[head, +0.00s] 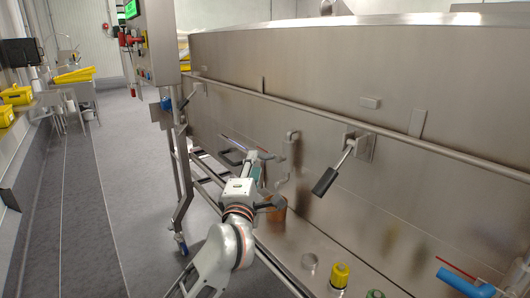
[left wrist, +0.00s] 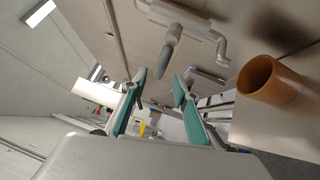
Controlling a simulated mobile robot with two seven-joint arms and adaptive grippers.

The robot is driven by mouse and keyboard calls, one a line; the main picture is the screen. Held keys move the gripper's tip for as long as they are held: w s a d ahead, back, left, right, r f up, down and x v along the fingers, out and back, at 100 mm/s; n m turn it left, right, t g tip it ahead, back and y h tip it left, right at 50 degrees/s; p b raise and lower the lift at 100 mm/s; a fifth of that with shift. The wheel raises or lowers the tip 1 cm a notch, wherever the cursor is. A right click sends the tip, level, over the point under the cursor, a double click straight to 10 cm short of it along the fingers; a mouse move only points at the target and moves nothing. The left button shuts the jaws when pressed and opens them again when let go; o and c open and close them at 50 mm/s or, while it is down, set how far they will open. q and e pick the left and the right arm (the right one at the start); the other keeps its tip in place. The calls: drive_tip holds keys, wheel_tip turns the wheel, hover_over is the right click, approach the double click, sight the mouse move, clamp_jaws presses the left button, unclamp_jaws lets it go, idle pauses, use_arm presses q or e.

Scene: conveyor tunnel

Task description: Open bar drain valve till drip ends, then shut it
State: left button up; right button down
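A metal drain valve (head: 292,136) with a bent pipe sits on the steel tunnel wall, beyond my left gripper (head: 245,156). The left wrist view shows the valve body (left wrist: 184,20) and its grey bar handle (left wrist: 167,54) just past my left fingertips (left wrist: 160,82). My left gripper is open, with its teal pads apart and nothing between them. I see no contact with the handle. An orange-brown pot (head: 277,208) stands below the valve, partly hidden by my arm; it also shows in the left wrist view (left wrist: 262,92). I cannot make out drips. My right gripper is not in view.
A black-handled lever (head: 325,180) juts from the wall to the right, under a long rail (head: 425,146). A yellow-capped item (head: 340,274) and a blue pipe (head: 457,281) are low at right. A control cabinet (head: 160,40) stands left.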

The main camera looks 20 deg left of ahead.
use_arm(q)
drive_tip(key=shift+w+a+r+b, duration=0.15)
drive_tip(key=shift+w, duration=0.9)
drive_tip(key=shift+w+a+r+b, duration=0.1)
drive_tip(key=shift+w+a+b, duration=0.05)
drive_tip(key=shift+w, duration=0.85)
drive_tip(key=shift+w+a+r+b, duration=0.15)
drive_tip(key=shift+w, duration=0.9)
clamp_jaws()
